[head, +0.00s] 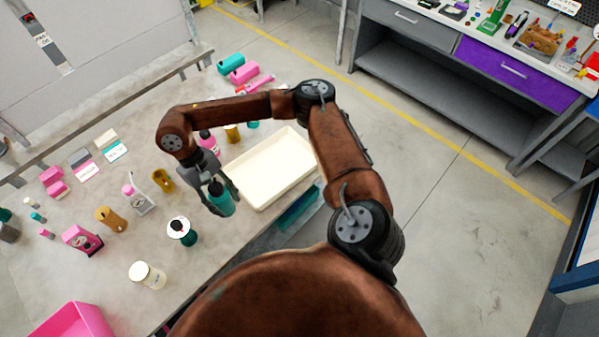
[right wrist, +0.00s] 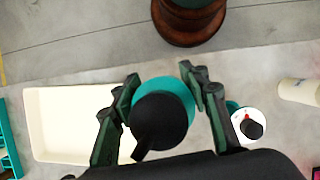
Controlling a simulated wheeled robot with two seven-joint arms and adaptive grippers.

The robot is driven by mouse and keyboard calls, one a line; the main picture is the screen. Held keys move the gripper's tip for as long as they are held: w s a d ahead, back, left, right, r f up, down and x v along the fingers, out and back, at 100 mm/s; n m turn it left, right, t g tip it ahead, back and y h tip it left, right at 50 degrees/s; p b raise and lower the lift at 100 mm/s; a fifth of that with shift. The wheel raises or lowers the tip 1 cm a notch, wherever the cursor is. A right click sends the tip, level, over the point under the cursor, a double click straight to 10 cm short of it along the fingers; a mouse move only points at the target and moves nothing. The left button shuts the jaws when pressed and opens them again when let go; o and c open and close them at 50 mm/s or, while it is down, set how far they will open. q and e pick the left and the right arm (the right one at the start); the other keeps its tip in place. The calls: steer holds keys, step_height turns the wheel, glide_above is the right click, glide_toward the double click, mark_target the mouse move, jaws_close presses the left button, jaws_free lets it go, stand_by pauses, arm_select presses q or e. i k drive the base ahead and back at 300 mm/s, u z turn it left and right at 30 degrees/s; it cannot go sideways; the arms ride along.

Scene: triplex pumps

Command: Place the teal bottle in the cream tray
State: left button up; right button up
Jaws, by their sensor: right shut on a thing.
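The teal bottle (head: 221,200) with a dark top is between the fingers of my right gripper (head: 218,193), just left of the tray in the head view. In the right wrist view the bottle (right wrist: 178,88) shows from above, its black cap (right wrist: 160,122) toward the camera, between the two fingers of the right gripper (right wrist: 160,95). The right gripper is shut on it. The cream tray (head: 262,207) lies on the table and looks empty; it also shows in the right wrist view (right wrist: 70,120). My left gripper is not in view.
A second teal bottle with a white top (head: 182,232) stands left of the held bottle. A cream jar (head: 148,275) stands near the front edge. A pink bin (head: 72,322) is front left.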

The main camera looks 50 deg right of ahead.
mark_target(275, 170)
steer(key=z, duration=0.35)
steer(key=k, duration=0.45)
steer(key=z, duration=0.75)
steer(key=i, duration=1)
steer(key=u, duration=0.75)
